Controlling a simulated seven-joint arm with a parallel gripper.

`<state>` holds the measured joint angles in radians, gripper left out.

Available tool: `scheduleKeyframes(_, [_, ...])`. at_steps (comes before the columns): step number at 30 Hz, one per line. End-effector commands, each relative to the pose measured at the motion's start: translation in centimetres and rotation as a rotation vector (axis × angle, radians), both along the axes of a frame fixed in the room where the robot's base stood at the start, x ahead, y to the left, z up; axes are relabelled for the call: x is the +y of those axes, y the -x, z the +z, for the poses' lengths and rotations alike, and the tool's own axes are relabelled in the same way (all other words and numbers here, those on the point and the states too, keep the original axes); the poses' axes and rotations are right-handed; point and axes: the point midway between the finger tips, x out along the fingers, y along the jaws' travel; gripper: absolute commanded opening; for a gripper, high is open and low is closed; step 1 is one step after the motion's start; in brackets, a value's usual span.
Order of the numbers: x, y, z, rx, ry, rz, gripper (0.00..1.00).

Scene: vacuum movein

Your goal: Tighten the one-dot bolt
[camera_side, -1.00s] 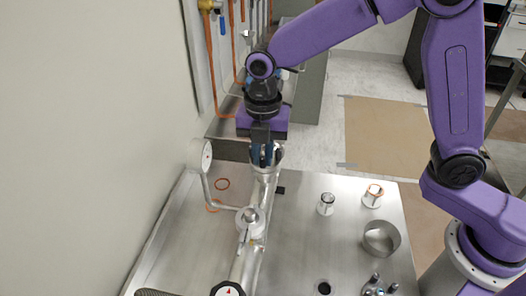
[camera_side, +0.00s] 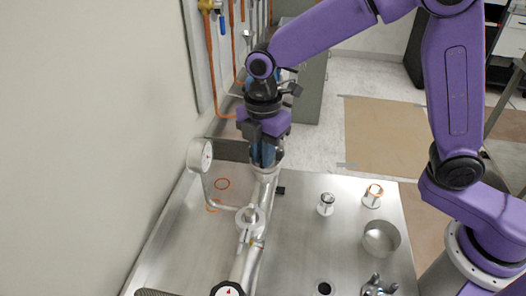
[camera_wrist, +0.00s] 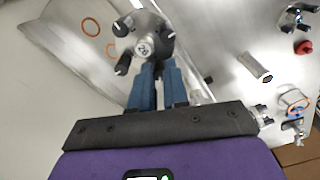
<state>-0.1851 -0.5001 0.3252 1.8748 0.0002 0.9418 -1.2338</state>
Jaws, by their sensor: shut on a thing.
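My gripper (camera_side: 264,163) points down at the far end of the metal pipe (camera_side: 256,219) in the side view. In the wrist view its two blue fingers (camera_wrist: 157,70) reach the edge of a round fitting (camera_wrist: 146,48) with a pale marked cap in its middle. Dark bolts stick out around this fitting, one at left (camera_wrist: 121,28) and one at lower left (camera_wrist: 123,65). The fingers are close together and shut on a bolt at the fitting's near side, mostly hidden between them. I cannot make out dots on any bolt.

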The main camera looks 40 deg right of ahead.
Motion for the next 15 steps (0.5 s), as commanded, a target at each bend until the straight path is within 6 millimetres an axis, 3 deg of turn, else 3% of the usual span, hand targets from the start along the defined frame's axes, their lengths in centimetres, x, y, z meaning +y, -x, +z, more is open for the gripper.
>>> scheduleKeyframes(10, [0.00, -0.04, 0.09, -0.002, -0.001, -0.002, 0.00])
scheduleKeyframes(11, [0.00, -0.04, 0.09, -0.002, -0.001, -0.002, 0.25])
scheduleKeyframes(12, [0.01, -0.04, 0.08, -0.002, -0.001, -0.001, 0.38])
scheduleKeyframes(15, [0.01, -0.03, 0.06, -0.001, 0.000, -0.001, 0.41])
